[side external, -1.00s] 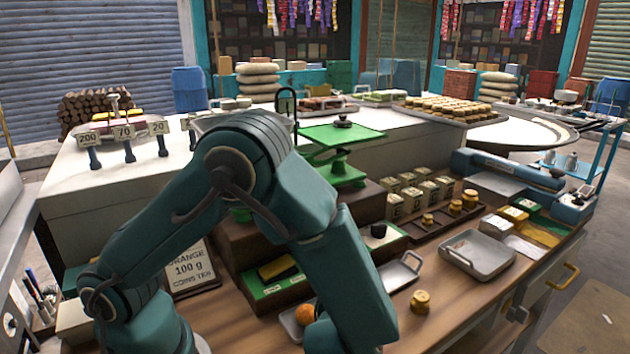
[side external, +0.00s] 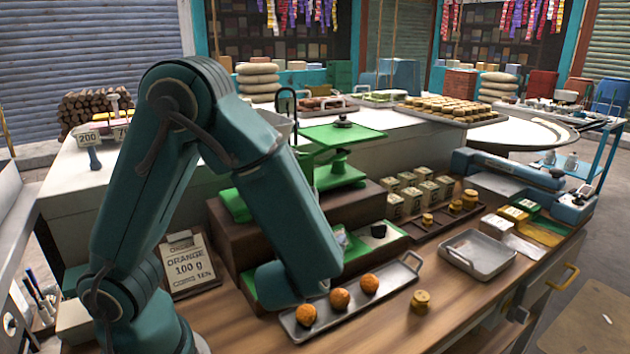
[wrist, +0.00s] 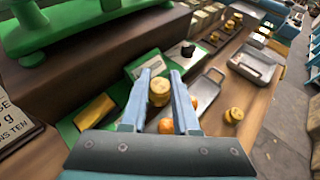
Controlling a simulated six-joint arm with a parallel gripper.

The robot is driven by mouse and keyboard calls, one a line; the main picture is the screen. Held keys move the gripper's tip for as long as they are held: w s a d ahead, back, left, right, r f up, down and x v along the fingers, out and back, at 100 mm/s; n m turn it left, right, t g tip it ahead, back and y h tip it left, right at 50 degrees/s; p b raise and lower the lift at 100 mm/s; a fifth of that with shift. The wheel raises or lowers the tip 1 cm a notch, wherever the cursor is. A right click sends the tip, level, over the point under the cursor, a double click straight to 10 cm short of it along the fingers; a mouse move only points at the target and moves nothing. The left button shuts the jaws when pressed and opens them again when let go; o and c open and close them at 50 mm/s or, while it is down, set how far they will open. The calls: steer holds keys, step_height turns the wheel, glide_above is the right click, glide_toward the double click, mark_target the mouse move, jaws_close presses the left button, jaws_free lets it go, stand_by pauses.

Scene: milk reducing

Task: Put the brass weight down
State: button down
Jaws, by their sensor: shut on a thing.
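A brass weight (wrist: 159,91), round and stepped, is between the two pale blue fingers of my gripper (wrist: 160,76) in the wrist view. The gripper is shut on it. The weight looks held above the work area, though its exact height is hard to tell. In the side view my forearm hides the gripper and this weight. Another brass weight (side external: 421,301) stands upright alone on the wooden counter (side external: 445,285); it also shows in the wrist view (wrist: 234,115), to the right of my gripper.
A metal tray (side external: 338,320) holding three orange balls lies in front of a green-topped stepped stand. A dark wooden rack (side external: 412,233) holds several brass weights. An empty metal pan (side external: 478,250) sits to the right. A green scale (side external: 340,172) stands behind. The counter around the lone weight is clear.

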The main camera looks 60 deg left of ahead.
steer(key=shift+s+f, duration=0.1)
steer(key=shift+w+d+f+m+t+h, duration=0.1)
steer(key=shift+w+d+m+t+h, duration=0.2)
steer(key=shift+d, duration=0.25)
steer(key=shift+w+d+f+m+t+h, duration=0.1)
steer(key=shift+w+d+m+t+h, duration=0.1)
steer(key=shift+w+d, duration=0.25)
steer(key=w+a+r, duration=0.4)
steer(key=w+r, duration=0.8)
steer(key=w, duration=0.1)
step_height(320, 180, up, 12)
steer(key=n+g+y, duration=0.2)
glide_above(339, 137)
steer(key=shift+f, duration=4.8)
